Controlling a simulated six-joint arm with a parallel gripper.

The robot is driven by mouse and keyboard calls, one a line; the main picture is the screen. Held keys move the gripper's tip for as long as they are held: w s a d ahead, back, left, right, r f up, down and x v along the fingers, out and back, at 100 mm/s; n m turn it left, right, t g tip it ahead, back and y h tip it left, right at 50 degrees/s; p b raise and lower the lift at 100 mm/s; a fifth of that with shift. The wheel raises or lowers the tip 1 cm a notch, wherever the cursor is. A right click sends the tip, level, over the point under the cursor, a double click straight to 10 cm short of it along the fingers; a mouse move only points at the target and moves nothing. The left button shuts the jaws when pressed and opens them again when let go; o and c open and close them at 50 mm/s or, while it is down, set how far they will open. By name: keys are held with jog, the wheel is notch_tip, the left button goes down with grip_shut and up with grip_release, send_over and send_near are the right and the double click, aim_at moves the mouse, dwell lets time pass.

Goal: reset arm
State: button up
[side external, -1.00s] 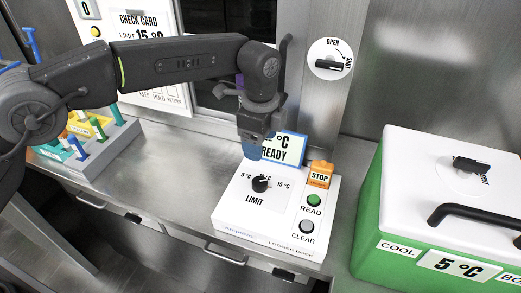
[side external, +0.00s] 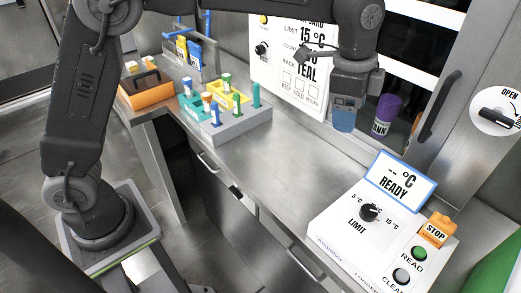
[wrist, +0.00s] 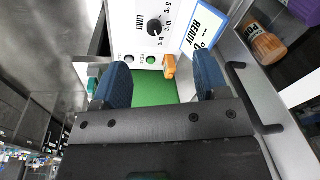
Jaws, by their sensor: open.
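My gripper (side external: 344,118) hangs pointing down above the steel counter, behind and left of the logger dock in the side view. It is clear of the dock and the counter. In the wrist view my gripper (wrist: 163,80) has its two blue fingers wide apart with nothing between them. The white logger dock (side external: 335,238) has a black limit knob (side external: 369,212), a tilted screen (side external: 400,181) reading "-- °C READY", an orange STOP block (side external: 436,230) and READ and CLEAR buttons. The dock also shows beyond the fingers in the wrist view (wrist: 138,45).
A grey rack (side external: 240,128) with coloured trays and pegs stands left on the counter. An orange caddy (side external: 147,92) is farther left. A purple container (side external: 385,113) stands near the gripper, by the window. A door handle (side external: 440,103) juts out at right. The middle counter is clear.

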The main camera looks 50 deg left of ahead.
jog(key=s+a+r+n+t, duration=0.1)
jog(key=s+a+r+n, duration=0.25)
jog(key=s+a, duration=0.3)
jog(key=s+a+r+n+t, duration=0.1)
jog(key=s+a+r+n, duration=0.1)
jog(key=s+a+n, duration=0.35)
jog(key=s+a+f+n+t, duration=0.1)
jog(key=s+a+f+n, duration=0.1)
jog(key=s, duration=0.4)
jog(key=s+a+f+n+t, duration=0.1)
jog(key=s+a+f+n, duration=0.1)
jog(key=s, duration=0.5)
jog(key=shift+a+f+n+y, duration=0.3)
jog(key=shift+a+f+n, duration=0.1)
jog(key=shift+a+f, duration=0.6)
jog(key=shift+w+r, duration=0.1)
dwell(1.3)
